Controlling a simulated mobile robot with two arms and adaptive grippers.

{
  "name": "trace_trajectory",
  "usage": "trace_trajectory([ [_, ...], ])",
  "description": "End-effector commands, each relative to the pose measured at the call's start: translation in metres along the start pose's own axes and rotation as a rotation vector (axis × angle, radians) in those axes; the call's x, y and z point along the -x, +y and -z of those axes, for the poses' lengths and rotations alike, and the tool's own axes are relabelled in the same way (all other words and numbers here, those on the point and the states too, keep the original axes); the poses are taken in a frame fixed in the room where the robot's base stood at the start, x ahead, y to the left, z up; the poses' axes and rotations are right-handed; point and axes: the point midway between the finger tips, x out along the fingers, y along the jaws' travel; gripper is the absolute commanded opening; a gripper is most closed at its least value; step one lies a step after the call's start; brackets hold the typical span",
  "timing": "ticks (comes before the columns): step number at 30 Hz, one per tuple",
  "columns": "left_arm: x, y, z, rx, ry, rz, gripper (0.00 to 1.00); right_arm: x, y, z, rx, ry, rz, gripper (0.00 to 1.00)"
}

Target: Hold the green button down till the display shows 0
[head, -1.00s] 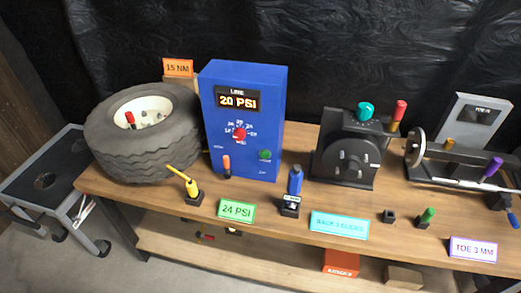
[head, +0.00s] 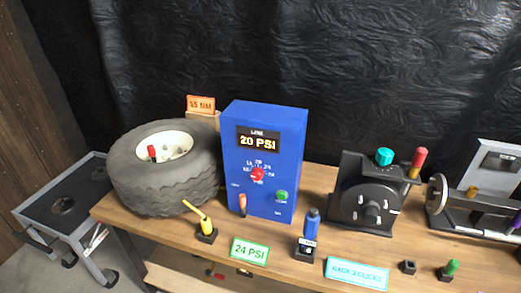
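The blue box (head: 289,150) stands upright on the wooden bench. Its display (head: 258,141) reads 20 PSI, with a small line of text above. A red knob (head: 257,174) sits at the middle of its face within a ring of marks. The green button (head: 281,196) is at the lower right of the face, with nothing touching it. An orange-tipped lever (head: 242,204) is at the lower left. Neither of my grippers is in view.
A tire (head: 165,187) lies left of the box. A yellow-handled tool (head: 207,228), a green 24 PSI sign (head: 250,251) and a blue-handled tool (head: 311,224) stand in front. A black dial unit (head: 362,205) is at right. A grey cart (head: 62,207) stands left of the bench.

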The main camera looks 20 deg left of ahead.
Motion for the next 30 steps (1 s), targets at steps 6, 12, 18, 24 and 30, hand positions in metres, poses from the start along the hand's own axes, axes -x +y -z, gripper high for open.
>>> trace_trajectory([
  [6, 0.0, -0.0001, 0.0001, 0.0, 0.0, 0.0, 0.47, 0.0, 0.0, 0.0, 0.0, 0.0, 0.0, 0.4],
  [12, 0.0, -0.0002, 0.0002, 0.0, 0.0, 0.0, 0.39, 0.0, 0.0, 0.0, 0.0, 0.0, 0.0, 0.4],
  [18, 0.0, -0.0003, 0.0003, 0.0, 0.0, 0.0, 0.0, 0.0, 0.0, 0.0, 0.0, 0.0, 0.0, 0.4],
  [24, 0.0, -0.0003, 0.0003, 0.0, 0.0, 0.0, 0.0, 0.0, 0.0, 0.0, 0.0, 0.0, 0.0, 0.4],
  [30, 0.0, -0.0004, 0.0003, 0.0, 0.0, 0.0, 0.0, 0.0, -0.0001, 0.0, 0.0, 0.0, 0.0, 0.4],
])
